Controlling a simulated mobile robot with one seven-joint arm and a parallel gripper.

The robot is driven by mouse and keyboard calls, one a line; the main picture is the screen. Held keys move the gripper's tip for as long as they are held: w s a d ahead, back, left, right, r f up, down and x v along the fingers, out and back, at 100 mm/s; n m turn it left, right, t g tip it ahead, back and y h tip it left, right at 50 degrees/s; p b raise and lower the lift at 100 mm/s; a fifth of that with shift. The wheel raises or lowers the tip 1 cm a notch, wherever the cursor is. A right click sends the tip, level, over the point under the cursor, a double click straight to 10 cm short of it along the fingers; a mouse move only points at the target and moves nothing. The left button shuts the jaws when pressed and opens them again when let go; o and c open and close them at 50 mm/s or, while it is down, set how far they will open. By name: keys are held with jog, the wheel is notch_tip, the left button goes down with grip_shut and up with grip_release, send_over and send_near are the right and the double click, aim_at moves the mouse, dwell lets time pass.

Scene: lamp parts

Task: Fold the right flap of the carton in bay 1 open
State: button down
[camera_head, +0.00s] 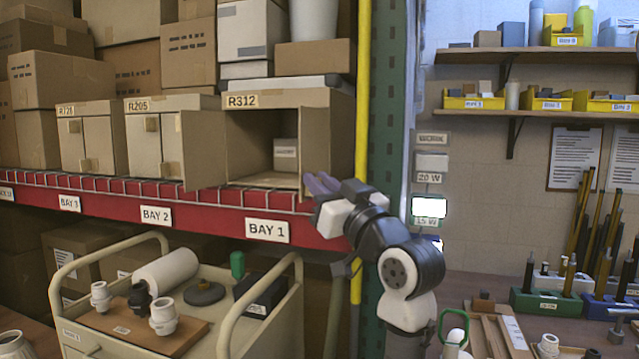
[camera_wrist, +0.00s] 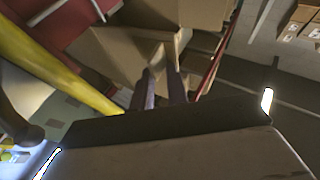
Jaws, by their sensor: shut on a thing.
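The carton in bay 1, labelled R312 (camera_head: 268,98), stands on the shelf with its front largely uncovered and a small box (camera_head: 286,155) inside. Its left flap (camera_head: 203,148) is swung out to the left. Its right flap (camera_head: 315,140) stands out at the right side of the opening. My gripper (camera_head: 318,186) is at the lower part of the right flap, shut on it. In the wrist view, the two dark fingers (camera_wrist: 164,88) reach up to cardboard of the carton (camera_wrist: 125,50); the exact contact is hard to see.
Cartons R205 (camera_head: 160,105) and R728 (camera_head: 85,110) stand to the left. A yellow post (camera_head: 362,90) and a green upright (camera_head: 382,120) rise close right of the carton. A cart (camera_head: 225,325) with lamp parts stands below the red shelf beam (camera_head: 200,218).

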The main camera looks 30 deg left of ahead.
jog(key=shift+w+d+r+m+t+h, duration=0.15)
jog(key=shift+w+d+m+t, duration=0.05)
jog(key=shift+w+d+t, duration=0.2)
jog(key=shift+w+d+r+m+t+h, duration=0.2)
jog(key=shift+w+d+t, duration=0.1)
jog(key=shift+w+d, duration=0.15)
jog(key=c, duration=1.7)
grip_release()
jog(key=shift+w+f, duration=0.1)
jog(key=shift+o, duration=0.5)
jog(key=shift+w+f, duration=0.1)
jog(key=shift+w, duration=0.1)
jog(key=shift+s, duration=0.1)
jog(key=shift+g, duration=0.4)
jog(key=d+f+b, duration=0.2)
jog(key=d, duration=0.2)
jog(key=d+f+b, duration=0.2)
jog(key=d, duration=0.3)
jog(key=d+f+b, duration=0.2)
jog(key=d, duration=0.3)
jog(key=shift+f, duration=0.25)
